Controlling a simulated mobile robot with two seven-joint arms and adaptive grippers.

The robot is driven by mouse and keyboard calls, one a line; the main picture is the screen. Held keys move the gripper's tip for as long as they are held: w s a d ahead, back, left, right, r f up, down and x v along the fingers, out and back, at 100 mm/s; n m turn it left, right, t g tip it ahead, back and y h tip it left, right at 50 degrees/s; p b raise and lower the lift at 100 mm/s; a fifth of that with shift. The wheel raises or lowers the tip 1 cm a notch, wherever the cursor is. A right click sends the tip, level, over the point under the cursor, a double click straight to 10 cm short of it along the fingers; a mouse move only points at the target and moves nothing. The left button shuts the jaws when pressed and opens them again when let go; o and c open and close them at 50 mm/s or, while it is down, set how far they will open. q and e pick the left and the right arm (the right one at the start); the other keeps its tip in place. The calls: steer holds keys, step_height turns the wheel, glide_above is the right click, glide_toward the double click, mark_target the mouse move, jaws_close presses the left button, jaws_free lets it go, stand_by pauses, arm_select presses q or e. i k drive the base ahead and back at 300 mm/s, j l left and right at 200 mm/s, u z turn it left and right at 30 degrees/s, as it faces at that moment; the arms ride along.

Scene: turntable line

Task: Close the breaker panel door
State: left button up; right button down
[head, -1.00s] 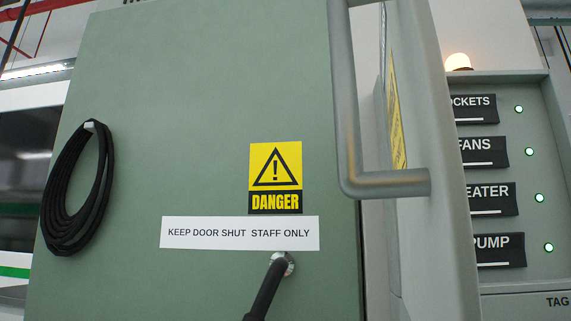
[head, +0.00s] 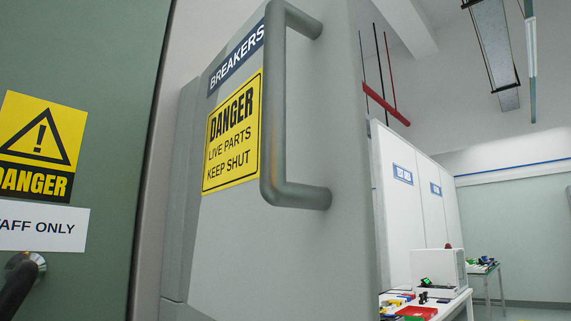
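The breaker panel door (head: 225,245) is grey, with a blue BREAKERS label and a yellow DANGER LIVE PARTS KEEP SHUT sign (head: 232,133). I see its outer face at a slant, close in front of me. A grey bar handle (head: 274,115) stands out near its right side. The breaker switches and green lamps do not show in this view. I cannot tell whether the door lies flush with its cabinet. Neither of my grippers is in view, and nothing is seen touching the handle.
A green door (head: 95,40) with a yellow danger sign, white notice and black lever (head: 18,283) stands close at the left. At the right, white partitions (head: 400,215), a table with coloured parts (head: 440,308) and open room lie farther back.

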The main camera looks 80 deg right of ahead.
mark_target(280, 224)
steer(key=z, duration=2.1)
